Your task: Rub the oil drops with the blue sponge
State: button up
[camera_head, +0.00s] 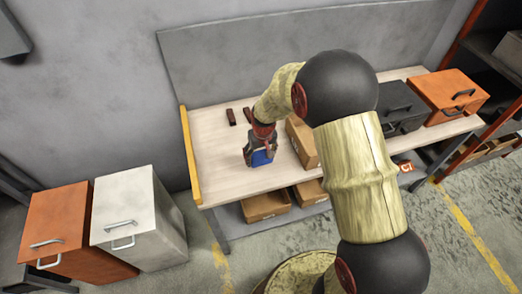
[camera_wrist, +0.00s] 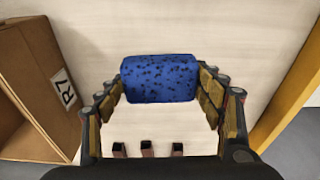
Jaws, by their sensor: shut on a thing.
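My gripper (camera_head: 261,146) is low over the left part of the workbench (camera_head: 218,172). It is shut on the blue sponge (camera_head: 262,158). In the wrist view the dark-speckled sponge (camera_wrist: 160,78) sits between the fingers of my gripper (camera_wrist: 163,86), one finger at each side. I cannot tell whether the sponge touches the bench top. No oil drops can be made out on the pale wood; the arm and sponge hide part of it.
Dark brown blocks (camera_head: 231,117) lie near the back panel. A cardboard box (camera_head: 301,144) stands right of the gripper; black (camera_head: 400,110) and orange (camera_head: 447,92) cases are farther right. A yellow-orange strip (camera_head: 190,155) edges the bench's left end. Bare bench lies between strip and gripper.

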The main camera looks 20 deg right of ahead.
jog(key=shift+r+p, duration=0.65)
jog(key=shift+r, duration=0.7)
